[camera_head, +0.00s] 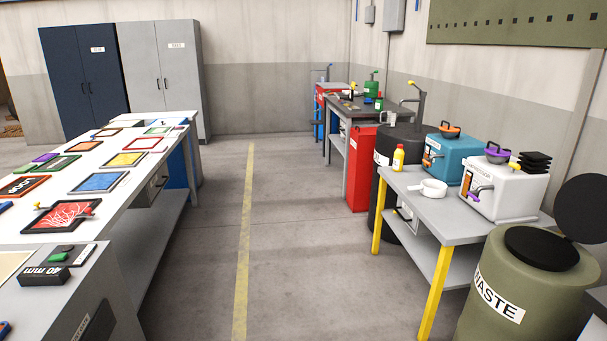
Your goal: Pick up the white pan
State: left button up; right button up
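The white pan (433,188) sits on the grey table with yellow legs (456,226) at the right. It is small and round, and its short handle points left. It stands in front of the teal machine and left of the white machine, apart from both. Neither of my grippers shows in the head view, so I cannot see whether they are open or shut.
A yellow bottle (398,159) stands behind the pan. A teal machine (449,157) and a white machine (511,193) share its table. An olive waste bin (520,300) stands right. A long white table (120,188) is left. The central floor (290,240) is clear.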

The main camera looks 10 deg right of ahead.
aim_at(431, 188)
jog(key=i+z, duration=0.2)
jog(key=i, duration=0.45)
jog(key=i+z, duration=0.25)
jog(key=i, duration=0.45)
jog(key=i+j+z, duration=0.2)
jog(key=i, duration=0.45)
